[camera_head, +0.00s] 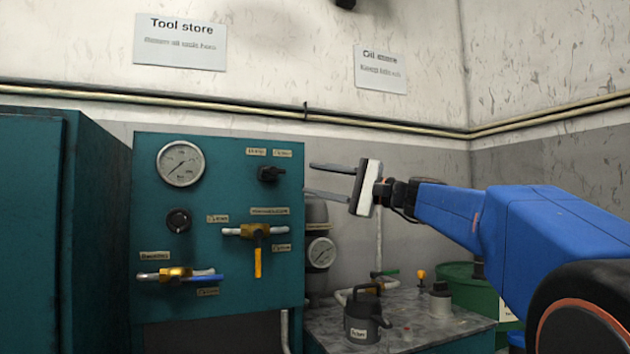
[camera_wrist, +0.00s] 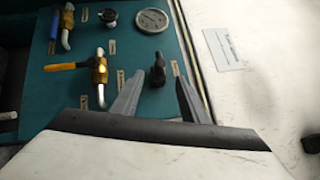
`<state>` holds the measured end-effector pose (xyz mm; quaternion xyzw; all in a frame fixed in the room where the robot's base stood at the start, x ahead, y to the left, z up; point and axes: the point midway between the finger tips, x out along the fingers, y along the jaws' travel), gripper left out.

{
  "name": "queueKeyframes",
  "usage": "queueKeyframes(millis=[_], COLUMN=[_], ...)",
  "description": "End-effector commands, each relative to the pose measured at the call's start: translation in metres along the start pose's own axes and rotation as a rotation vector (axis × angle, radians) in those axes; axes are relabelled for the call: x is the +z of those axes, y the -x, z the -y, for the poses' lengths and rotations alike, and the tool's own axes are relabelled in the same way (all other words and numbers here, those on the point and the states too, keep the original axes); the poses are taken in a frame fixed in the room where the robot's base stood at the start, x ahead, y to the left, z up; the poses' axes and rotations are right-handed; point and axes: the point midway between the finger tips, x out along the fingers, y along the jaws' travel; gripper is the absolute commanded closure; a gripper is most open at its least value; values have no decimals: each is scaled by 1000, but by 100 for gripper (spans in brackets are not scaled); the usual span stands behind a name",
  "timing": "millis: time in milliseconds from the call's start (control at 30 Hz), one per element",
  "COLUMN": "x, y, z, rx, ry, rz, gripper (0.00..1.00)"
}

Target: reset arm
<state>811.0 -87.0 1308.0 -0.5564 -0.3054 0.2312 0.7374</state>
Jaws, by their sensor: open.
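My gripper (camera_head: 326,180) is open and empty, held level in front of the upper right edge of a teal control panel (camera_head: 215,205) in the head view. Its fingers point left toward the black rotary switch (camera_head: 270,174). In the wrist view my gripper (camera_wrist: 158,97) shows two spread grey fingers, with the black switch (camera_wrist: 158,70) seen between and beyond them. I cannot tell the exact gap, but nothing is held. My blue arm reaches in from the right of the head view.
The panel carries a gauge (camera_head: 181,163), a dark knob (camera_head: 178,220), a yellow-handled valve (camera_head: 257,250) and a blue-handled valve (camera_head: 190,274). A bench (camera_head: 405,318) with an oil can (camera_head: 365,315) stands below my arm. A green drum (camera_head: 468,290) is behind the arm.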

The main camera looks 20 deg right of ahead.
Motion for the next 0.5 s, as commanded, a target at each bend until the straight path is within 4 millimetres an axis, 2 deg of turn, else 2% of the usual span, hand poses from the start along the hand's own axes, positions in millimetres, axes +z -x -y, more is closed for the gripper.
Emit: queueKeyframes(millis=[367, 467, 500], x=[0, 6, 11], y=[0, -2, -2], z=[-1, -15, -26], rx=[3, 37, 65], ry=[1, 9, 17], rz=[0, -4, -7], gripper=[59, 59, 59])
